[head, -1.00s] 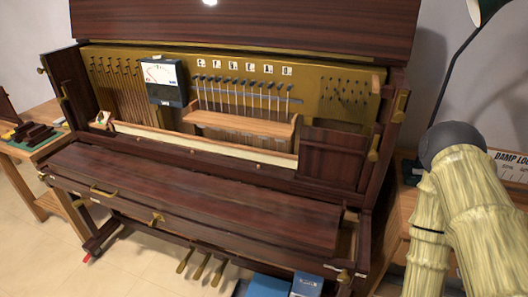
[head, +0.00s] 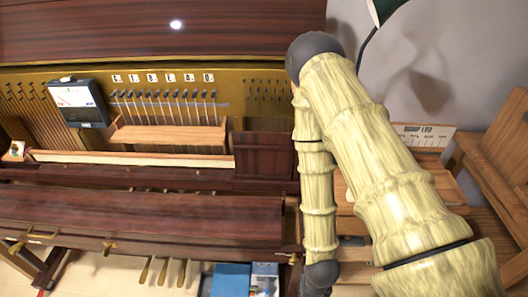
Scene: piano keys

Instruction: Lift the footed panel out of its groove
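A dark reddish-brown panel (head: 262,155) stands upright at the right end of the open upright piano (head: 150,215), beside the pale long rail (head: 130,158). It looks like the footed panel, but I cannot make out its feet or its groove. My arm rises in front of the piano's right end and hides what lies just right of the panel. My gripper is out of the picture.
A dial meter (head: 78,102) and a wooden shelf (head: 170,136) sit inside the piano. A blue box (head: 231,279) is on the floor. A lettered white card (head: 425,134) and a slanted wooden stand (head: 497,150) are at the right. A lamp (head: 385,10) hangs above.

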